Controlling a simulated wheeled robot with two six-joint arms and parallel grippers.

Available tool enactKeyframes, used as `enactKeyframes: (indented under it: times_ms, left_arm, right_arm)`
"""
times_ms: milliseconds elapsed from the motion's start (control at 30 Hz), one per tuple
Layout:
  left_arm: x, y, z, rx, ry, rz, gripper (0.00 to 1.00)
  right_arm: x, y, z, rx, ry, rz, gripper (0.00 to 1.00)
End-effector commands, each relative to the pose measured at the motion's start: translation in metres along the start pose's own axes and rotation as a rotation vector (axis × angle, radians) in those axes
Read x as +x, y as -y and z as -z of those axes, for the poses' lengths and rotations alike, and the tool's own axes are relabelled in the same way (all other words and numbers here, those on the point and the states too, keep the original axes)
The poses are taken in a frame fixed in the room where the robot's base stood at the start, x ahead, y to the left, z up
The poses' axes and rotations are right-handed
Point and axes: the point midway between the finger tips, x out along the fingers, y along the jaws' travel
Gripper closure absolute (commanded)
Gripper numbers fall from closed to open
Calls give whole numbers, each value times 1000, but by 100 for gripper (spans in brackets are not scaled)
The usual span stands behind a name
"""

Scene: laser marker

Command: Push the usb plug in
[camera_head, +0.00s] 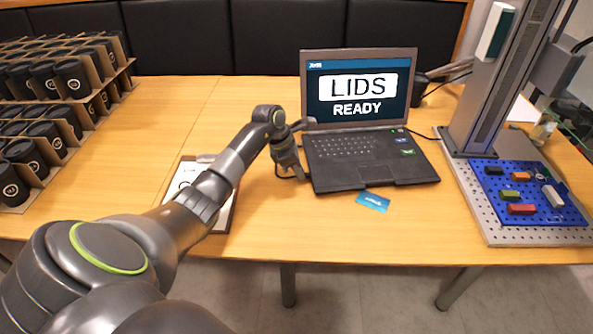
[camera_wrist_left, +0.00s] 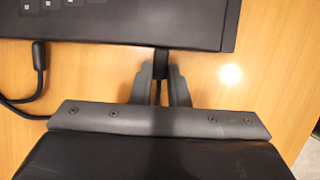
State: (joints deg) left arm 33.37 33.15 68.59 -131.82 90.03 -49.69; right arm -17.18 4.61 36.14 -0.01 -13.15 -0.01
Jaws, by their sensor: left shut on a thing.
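The black laptop (camera_head: 375,174) stands open on the wooden table, its screen reading "LIDS READY". My left gripper (camera_head: 302,175) is at the laptop's left side. In the left wrist view, my left gripper (camera_wrist_left: 161,74) is shut on a black usb plug (camera_wrist_left: 161,60). The plug's far end meets the laptop's edge (camera_wrist_left: 110,42); how deep it sits in a port I cannot tell. In the head view the fingers hide the plug. My right gripper is not in view.
A second black plug (camera_wrist_left: 38,56) with a cable sits at the same laptop edge. A clipboard (camera_head: 222,215) lies under my left arm. A blue card (camera_head: 373,201) lies before the laptop. A perforated plate (camera_head: 475,220) is at right, boxed black cups (camera_head: 72,75) at left.

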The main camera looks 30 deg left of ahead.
Motion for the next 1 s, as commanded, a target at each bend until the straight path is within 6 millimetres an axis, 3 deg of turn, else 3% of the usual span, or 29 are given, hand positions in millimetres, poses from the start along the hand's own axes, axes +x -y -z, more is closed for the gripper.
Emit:
enactKeyframes:
  times_ms: [33, 200, 567, 767, 1000]
  left_arm:
    - [-1, 0, -3, 3, 8, -2, 84]
    - [-1, 0, -2, 2, 6, -1, 63]
    - [-6, -1, -1, 2, 3, -2, 63]
    - [-40, -2, -1, 5, 3, -7, 63]
    - [-100, -1, -1, 5, 3, -8, 63]
  right_arm:
    - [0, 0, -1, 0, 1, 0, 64]
    - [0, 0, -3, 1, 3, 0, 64]
    - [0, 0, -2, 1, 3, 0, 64]
    - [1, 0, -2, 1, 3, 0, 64]
    - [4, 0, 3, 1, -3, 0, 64]
